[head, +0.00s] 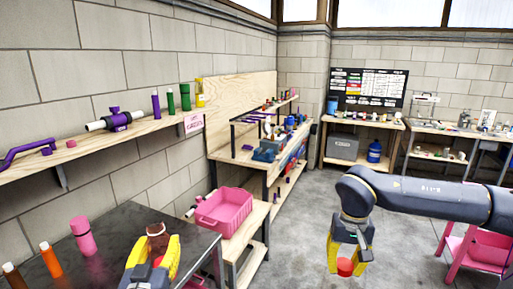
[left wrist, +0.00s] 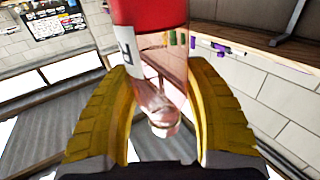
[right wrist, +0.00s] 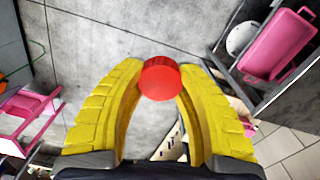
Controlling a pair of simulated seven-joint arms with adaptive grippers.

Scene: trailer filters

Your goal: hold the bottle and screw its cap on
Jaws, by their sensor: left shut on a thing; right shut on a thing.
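My left gripper (head: 153,256) is at the lower left, over the dark table, shut on a bottle (head: 157,243). In the left wrist view the bottle (left wrist: 158,85) is clear with a red and white band, and its bare narrow neck (left wrist: 163,122) shows between the yellow fingers. My right gripper (head: 348,262) hangs over the open floor at the right, fingers down, shut on a red cap (head: 345,267). In the right wrist view the round cap (right wrist: 160,78) sits between the fingertips. Bottle and cap are well apart.
A wall shelf (head: 110,143) runs above. The floor between the arms is clear.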

